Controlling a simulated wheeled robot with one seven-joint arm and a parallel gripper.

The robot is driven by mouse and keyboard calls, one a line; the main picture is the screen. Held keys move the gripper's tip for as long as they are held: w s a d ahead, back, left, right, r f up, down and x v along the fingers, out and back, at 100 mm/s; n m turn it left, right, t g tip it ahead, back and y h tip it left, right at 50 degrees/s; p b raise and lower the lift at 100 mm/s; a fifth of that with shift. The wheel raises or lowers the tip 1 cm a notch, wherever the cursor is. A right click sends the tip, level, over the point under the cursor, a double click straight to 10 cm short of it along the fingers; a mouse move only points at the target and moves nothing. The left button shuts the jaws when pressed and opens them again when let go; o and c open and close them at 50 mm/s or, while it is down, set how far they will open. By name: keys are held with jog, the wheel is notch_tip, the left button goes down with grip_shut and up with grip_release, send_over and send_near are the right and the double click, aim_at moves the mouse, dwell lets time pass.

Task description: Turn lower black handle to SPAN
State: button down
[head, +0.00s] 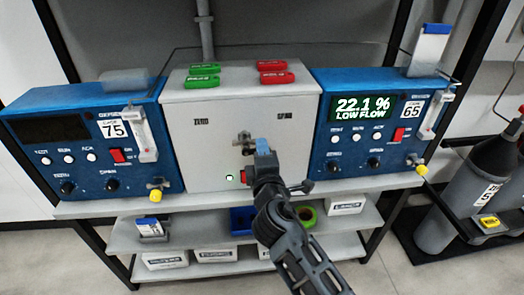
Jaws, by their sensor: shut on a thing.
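The white valve cabinet (215,145) stands between two blue analysers. Its front bears two small labels, the left one apparently ZERO (200,121) and the right one apparently SPAN (284,116). A metal valve fitting (243,141) shows at the middle of the front. My gripper (263,158) reaches up from the lower right against the cabinet front, just below and right of that fitting. It is shut at the place of the lower black handle, which it hides. A small blue part shows at its tip. I cannot tell which way the handle points.
The left analyser (90,115) reads 75 on its tag; the right analyser (345,90) displays 22.1 % LOW FLOW. Red and green tags (277,77) lie on the cabinet top. A red switch (241,177) is left of my gripper. A gas cylinder (470,185) stands at right.

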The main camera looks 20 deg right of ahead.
jog(key=c, duration=1.1)
grip_release()
jog(key=shift+b+v, duration=0.75)
jog(key=shift+v, duration=3.1)
